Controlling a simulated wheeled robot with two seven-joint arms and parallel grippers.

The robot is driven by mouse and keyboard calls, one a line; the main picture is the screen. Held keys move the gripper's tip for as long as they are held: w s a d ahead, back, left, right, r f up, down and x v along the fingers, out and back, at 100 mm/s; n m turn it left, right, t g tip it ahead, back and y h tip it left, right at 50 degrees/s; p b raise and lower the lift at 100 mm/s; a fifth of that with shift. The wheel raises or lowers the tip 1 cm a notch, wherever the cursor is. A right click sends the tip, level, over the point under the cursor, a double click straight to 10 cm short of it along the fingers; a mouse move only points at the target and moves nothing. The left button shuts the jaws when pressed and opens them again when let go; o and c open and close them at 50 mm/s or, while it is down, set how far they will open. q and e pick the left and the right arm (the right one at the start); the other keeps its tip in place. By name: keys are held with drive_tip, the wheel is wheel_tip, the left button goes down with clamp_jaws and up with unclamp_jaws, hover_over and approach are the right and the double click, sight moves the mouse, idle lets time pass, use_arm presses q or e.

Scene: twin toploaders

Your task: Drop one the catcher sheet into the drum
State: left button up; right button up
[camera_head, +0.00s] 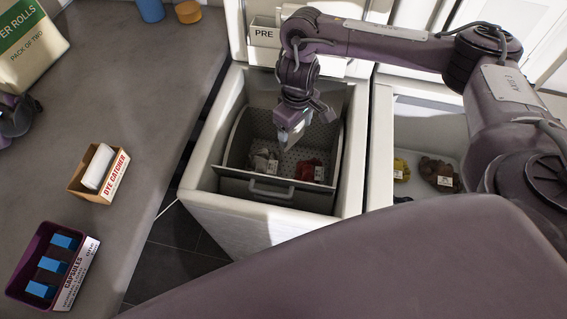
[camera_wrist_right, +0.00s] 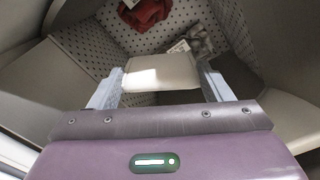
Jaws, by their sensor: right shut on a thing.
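My right gripper (camera_head: 290,138) is inside the mouth of the left washer's open drum (camera_head: 234,150), pointing down. It is shut on a pale catcher sheet (camera_wrist_right: 160,74), which spans the gap between its two fingers in the right wrist view. Below the sheet, the perforated drum wall (camera_wrist_right: 85,45) holds a grey cloth (camera_head: 263,162) and a red cloth (camera_head: 311,170), both with white tags. The dye catcher box (camera_head: 76,184) stands on the counter at the left, with white sheets showing in it. Only a bit of my left arm shows at the left edge; its fingers are out of the picture.
A capsules box (camera_head: 25,262) with blue packs stands at the counter's front. A paper roll pack (camera_head: 28,48), a blue cup (camera_head: 151,10) and an orange tub (camera_head: 188,12) are farther back. The right washer (camera_head: 382,150) is open, with yellow and brown laundry inside.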

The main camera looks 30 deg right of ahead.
drive_tip(key=shift+f, duration=0.15)
drive_tip(key=o, duration=1)
drive_tip(key=shift+o, duration=0.2)
wheel_tip(320, 180, up, 8)
drive_tip(key=p, duration=0.3)
drive_tip(key=shift+f, duration=0.1)
